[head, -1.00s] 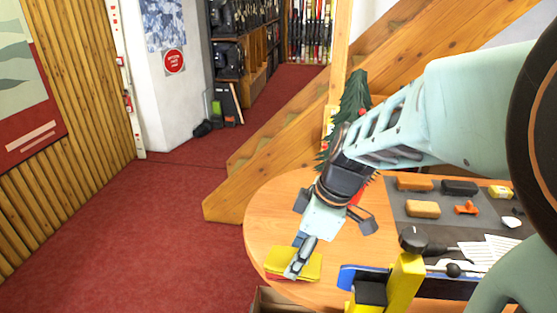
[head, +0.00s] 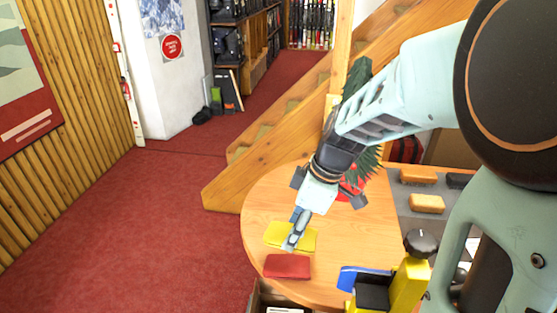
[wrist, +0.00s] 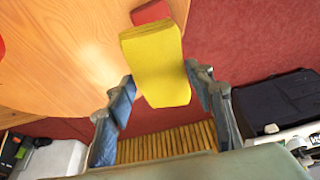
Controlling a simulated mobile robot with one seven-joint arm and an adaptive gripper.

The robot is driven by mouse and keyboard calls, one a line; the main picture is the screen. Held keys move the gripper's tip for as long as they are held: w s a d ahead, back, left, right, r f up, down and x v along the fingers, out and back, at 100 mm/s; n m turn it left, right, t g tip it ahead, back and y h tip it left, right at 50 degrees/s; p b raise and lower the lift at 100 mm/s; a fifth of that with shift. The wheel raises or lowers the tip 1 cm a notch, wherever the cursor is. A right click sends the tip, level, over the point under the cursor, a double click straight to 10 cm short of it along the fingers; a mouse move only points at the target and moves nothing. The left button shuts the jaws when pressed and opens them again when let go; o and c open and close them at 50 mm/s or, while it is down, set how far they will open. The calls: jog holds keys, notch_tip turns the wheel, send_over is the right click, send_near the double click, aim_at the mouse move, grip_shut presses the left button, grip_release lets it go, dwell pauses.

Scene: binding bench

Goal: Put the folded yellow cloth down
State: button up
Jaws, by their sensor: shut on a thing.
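The folded yellow cloth (head: 303,239) is between the fingers of my gripper (head: 289,245), near the left edge of the round end of the wooden table (head: 262,205). In the wrist view the cloth (wrist: 158,65) sits between the two dark fingers of my gripper (wrist: 160,95), which is shut on it. It looks raised over the table, with its near end past the table edge in that view. I cannot tell the exact height. A folded red cloth (head: 287,266) lies on the table just below the yellow one in the head view.
A yellow and black device (head: 405,285) with a black knob stands at the front right. A grey mat (head: 407,200) holds tan blocks (head: 427,203). A small green tree (head: 365,160) stands behind my arm. Bare tabletop lies between the cloths and the mat.

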jog(key=w+f, duration=0.2)
jog(key=w, duration=0.1)
jog(key=w+a+f, duration=0.1)
jog(key=w+f, duration=0.2)
jog(key=w+f+b, duration=0.1)
jog(key=w+f, duration=0.1)
jog(key=w, duration=0.1)
jog(key=shift+w+a+f, duration=0.25)
jog(key=shift+f, duration=0.05)
jog(key=shift+w+f, duration=0.15)
jog(key=shift+f, duration=0.15)
jog(key=f+b, duration=0.2)
jog(key=f, duration=0.1)
jog(key=shift+w, duration=0.2)
jog(key=shift+r, duration=0.1)
jog(key=o, duration=1)
